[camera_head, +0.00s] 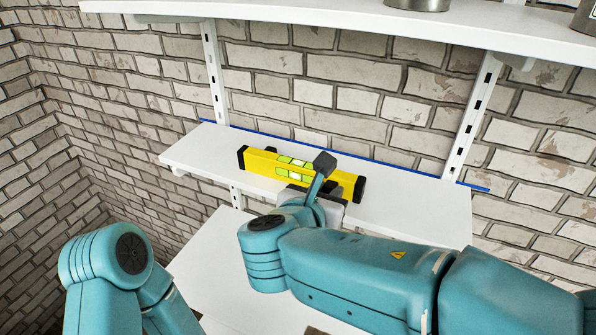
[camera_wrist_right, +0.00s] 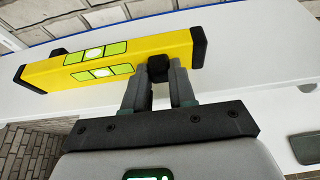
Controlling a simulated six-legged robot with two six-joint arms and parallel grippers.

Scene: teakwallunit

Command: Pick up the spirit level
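The spirit level (camera_head: 262,164) is a yellow bar with black end caps and green vials. It lies lengthwise along the white middle shelf. In the right wrist view the level (camera_wrist_right: 45,72) spans the upper left. My right gripper (camera_head: 322,176) is at the level's right half, in front of it. In the wrist view the fingers of my right gripper (camera_wrist_right: 158,80) are a small gap apart, with a black block between their tips against the level. I cannot tell whether they press on anything. The gripper hides part of the level. My left gripper is out of view; only that arm's links show.
The white shelf (camera_head: 205,150) has a blue back edge against a brick wall (camera_head: 340,75). An upper shelf (camera_head: 300,12) above carries metal containers (camera_head: 418,4). Slotted uprights (camera_head: 473,115) stand at both sides. A lower white surface (camera_head: 215,255) lies below. The shelf left of the level is clear.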

